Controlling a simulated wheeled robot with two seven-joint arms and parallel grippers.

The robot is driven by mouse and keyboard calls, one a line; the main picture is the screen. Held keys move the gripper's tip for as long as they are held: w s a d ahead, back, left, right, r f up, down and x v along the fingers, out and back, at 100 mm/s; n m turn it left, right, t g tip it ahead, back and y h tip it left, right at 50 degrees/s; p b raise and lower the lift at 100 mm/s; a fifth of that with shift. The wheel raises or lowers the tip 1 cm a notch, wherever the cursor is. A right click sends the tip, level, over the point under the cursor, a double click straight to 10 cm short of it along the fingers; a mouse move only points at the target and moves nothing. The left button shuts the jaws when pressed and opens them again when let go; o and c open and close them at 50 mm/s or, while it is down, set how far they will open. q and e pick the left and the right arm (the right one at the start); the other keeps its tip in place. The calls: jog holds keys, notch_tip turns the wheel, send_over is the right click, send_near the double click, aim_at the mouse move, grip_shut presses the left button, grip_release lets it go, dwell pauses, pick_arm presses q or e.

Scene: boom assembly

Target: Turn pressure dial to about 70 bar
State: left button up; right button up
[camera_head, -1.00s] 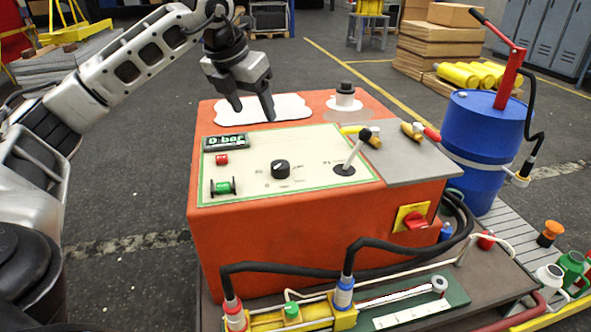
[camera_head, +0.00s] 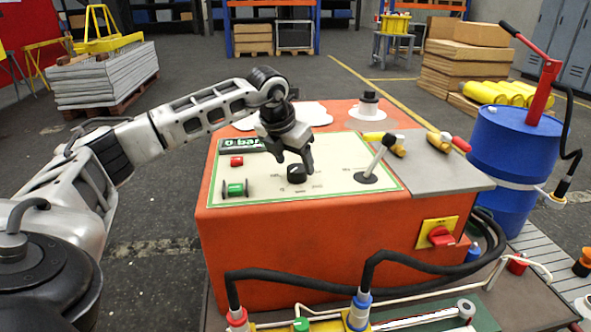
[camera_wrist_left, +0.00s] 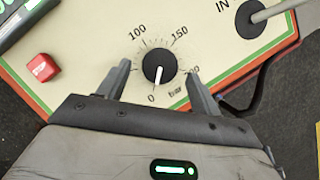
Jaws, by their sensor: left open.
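The pressure dial (camera_head: 296,173) is a round black knob on the pale control panel (camera_head: 265,180) of the orange box. In the left wrist view the dial (camera_wrist_left: 159,66) has a white pointer line aimed down near the 0 mark, with 100 and 150 printed above it. My left gripper (camera_head: 294,166) is open, above and behind the dial in the head view. In the left wrist view its two fingers (camera_wrist_left: 160,82) stand on either side of the dial, apart from it. The digital display (camera_head: 241,144) reads 0 bar. My right gripper is not in view.
A lever (camera_head: 377,158) with a black base stands right of the dial. A red button (camera_head: 237,161) and a green switch (camera_head: 235,188) sit to its left. A red rotary switch (camera_head: 440,236) is on the box front.

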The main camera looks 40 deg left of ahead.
pick_arm(q)
jog(key=shift+x, duration=1.05)
jog(key=shift+w+f, duration=0.1)
jog(key=shift+f, duration=0.1)
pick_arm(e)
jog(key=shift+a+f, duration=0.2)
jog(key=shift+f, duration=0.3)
pick_arm(q)
jog(key=c, duration=1)
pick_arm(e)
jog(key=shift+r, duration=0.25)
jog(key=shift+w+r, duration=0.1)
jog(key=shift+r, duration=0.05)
